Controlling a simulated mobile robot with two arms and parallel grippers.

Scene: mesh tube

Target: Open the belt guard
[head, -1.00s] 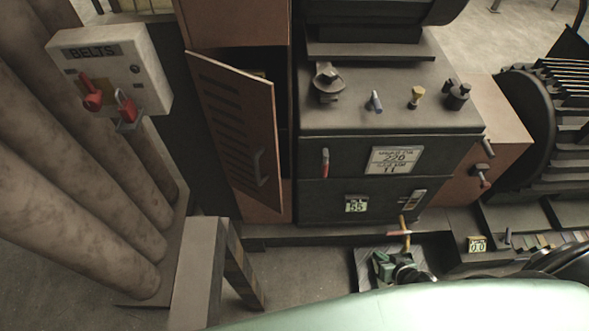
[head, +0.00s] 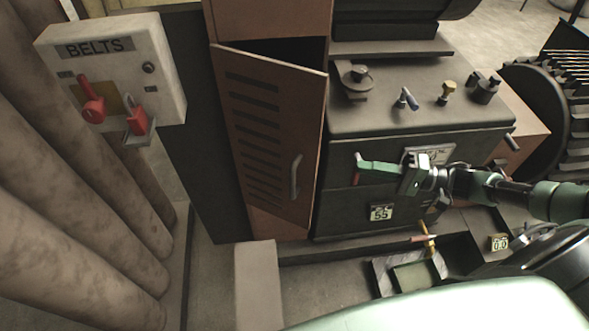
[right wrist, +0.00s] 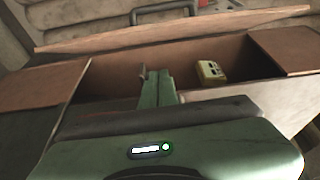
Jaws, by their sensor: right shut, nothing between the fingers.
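The belt guard (head: 262,140) is a brown slotted door with a bar handle (head: 295,177) near its right edge. In the head view it stands ajar, with a dark gap above its slanted top edge. The right wrist view shows the door edge (right wrist: 190,30) across the top and the cabinet's open inside below it. My right gripper (head: 360,164) is shut and empty, to the right of the door in the head view. Its fingers (right wrist: 150,86) point toward the opening in the right wrist view. Contact with the door is not visible. My left gripper is out of view.
A white BELTS box (head: 112,75) with a red lever and red padlock hangs at left beside thick pipes (head: 90,220). A dark green machine (head: 420,115) with knobs stands right of the guard. A small yellowish box (right wrist: 211,72) sits inside the cabinet.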

